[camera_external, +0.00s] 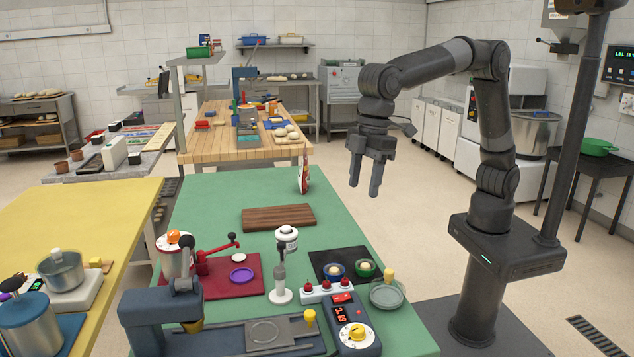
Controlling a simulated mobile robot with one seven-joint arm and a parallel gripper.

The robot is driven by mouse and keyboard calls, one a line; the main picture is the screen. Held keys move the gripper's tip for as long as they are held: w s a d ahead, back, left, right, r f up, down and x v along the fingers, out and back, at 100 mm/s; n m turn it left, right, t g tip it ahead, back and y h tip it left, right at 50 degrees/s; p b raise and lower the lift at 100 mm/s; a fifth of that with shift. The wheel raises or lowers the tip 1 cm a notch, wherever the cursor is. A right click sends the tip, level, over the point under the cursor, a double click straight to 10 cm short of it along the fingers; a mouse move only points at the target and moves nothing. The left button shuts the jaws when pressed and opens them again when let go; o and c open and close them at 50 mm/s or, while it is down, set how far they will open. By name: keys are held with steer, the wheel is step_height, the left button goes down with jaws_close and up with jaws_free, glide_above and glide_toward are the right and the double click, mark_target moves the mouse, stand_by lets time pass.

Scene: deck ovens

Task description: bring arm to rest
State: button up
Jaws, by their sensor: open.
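My gripper (367,176) hangs from the bent arm (440,62) and points down. Its two dark fingers are apart with nothing between them. It is in the air at the right side of the green table (217,190), over or just beyond the edge in the picture; the exact height is hard to tell. The arm rises from my base at the right, bends at the top and reaches left.
The green table holds a wooden board (278,217), a red and white bag (304,173), a red mat (215,290), bowls on a black mat (325,257) and a blue machine (160,311). A yellow table (92,208) stands left. Open floor (425,200) lies right of the green table.

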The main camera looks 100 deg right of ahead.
steer(key=s+d+r+m+t, duration=0.1)
steer(key=s+d+r, duration=0.2)
steer(key=s+d, duration=0.5)
steer(key=s+d+r+m+t, duration=0.1)
steer(key=s+d+r, duration=0.2)
steer(key=s+d, duration=0.4)
steer(key=s+d+f+m+t, duration=0.1)
steer(key=s+d+f, duration=0.2)
steer(key=s, duration=0.6)
steer(key=s+d+f+t, duration=0.1)
steer(key=s+d+f, duration=0.3)
steer(key=s, duration=0.4)
steer(key=shift+s+d+f+m+h, duration=0.2)
steer(key=shift+s+d+m+h, duration=0.2)
steer(key=shift+d, duration=0.3)
